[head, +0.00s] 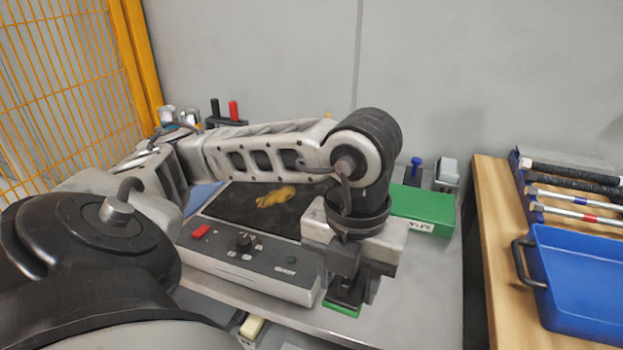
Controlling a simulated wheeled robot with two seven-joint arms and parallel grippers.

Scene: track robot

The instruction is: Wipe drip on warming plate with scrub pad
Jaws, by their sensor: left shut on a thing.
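The warming plate (236,207) is a grey unit with a dark flat top, a red switch and a knob on its front panel. A yellow-brown drip (276,197) lies on the dark top. My left gripper (345,299) points down at the plate's front right corner, shut on a green scrub pad (341,309). Only the pad's green lower edge shows below the fingers. I cannot tell whether the pad touches the table. My left arm crosses above the plate and hides part of its back and right side. My right gripper is not in view.
A green box (423,209) stands right of the plate on the grey table (425,290). Behind are a blue-knobbed item (416,168) and red and black handles (233,111). A wooden bench (492,240) at right holds a blue tray (575,285) and tools. The table's front right is clear.

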